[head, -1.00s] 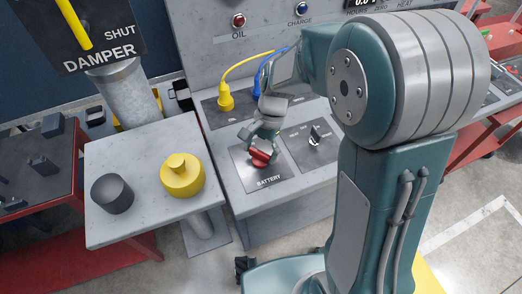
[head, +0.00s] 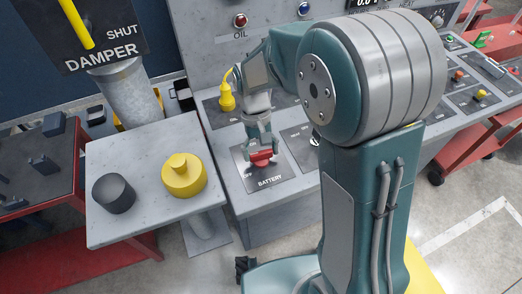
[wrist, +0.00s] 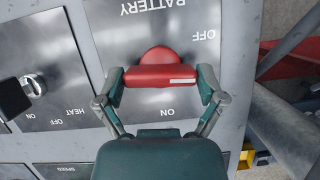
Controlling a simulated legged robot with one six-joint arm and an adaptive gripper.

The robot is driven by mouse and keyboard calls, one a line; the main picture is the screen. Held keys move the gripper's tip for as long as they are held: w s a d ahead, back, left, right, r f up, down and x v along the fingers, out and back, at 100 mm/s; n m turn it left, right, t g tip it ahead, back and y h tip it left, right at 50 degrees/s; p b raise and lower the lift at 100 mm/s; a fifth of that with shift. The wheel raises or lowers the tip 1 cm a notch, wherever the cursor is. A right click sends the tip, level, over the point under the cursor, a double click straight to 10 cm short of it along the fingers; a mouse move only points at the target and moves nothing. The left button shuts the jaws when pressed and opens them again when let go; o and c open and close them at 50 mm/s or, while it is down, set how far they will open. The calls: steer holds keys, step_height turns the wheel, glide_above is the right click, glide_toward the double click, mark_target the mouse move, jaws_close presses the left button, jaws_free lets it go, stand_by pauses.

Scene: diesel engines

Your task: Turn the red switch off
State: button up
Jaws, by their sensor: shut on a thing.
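The red switch (head: 262,157) is a rotary knob with a bar handle on the grey BATTERY panel (head: 265,176). In the wrist view the red switch (wrist: 160,76) has its bar lying across the picture, with a white mark on its right half. The panel's upside-down OFF label is above it and ON below it. My gripper (head: 262,150) is over the switch; in the wrist view my gripper (wrist: 160,85) has one finger at each end of the bar, shut on it.
A HEAT selector (wrist: 33,86) sits on the neighbouring panel. A yellow plug (head: 227,98) stands behind the BATTERY panel. A side table (head: 140,150) at left holds a yellow cylinder (head: 184,176) and a dark cylinder (head: 113,194). The OIL lamp (head: 240,20) is on the upright panel.

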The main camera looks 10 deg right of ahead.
steer(key=shift+s+n+h, duration=0.15)
steer(key=shift+n+h, duration=0.15)
steer(key=shift+n, duration=0.3)
steer(key=o, duration=0.8)
steer(key=shift+r, duration=0.1)
steer(key=v, duration=1.1)
steer(key=shift+a+r, duration=0.2)
steer(key=shift+r, duration=0.15)
steer(key=s+d+r+m+t, duration=0.1)
steer(key=s+d+t, duration=0.2)
steer(key=s+d, duration=0.1)
steer(key=s+d+r+m+t+y, duration=0.1)
steer(key=s+d+r+t, duration=0.1)
steer(key=s, duration=0.5)
steer(key=s+d+r+m+t, duration=0.1)
steer(key=s+d+r+t, duration=0.1)
steer(key=s+d+t, duration=0.3)
steer(key=shift+s+d+r, duration=0.25)
steer(key=shift+s+d, duration=0.1)
steer(key=shift+d, duration=0.35)
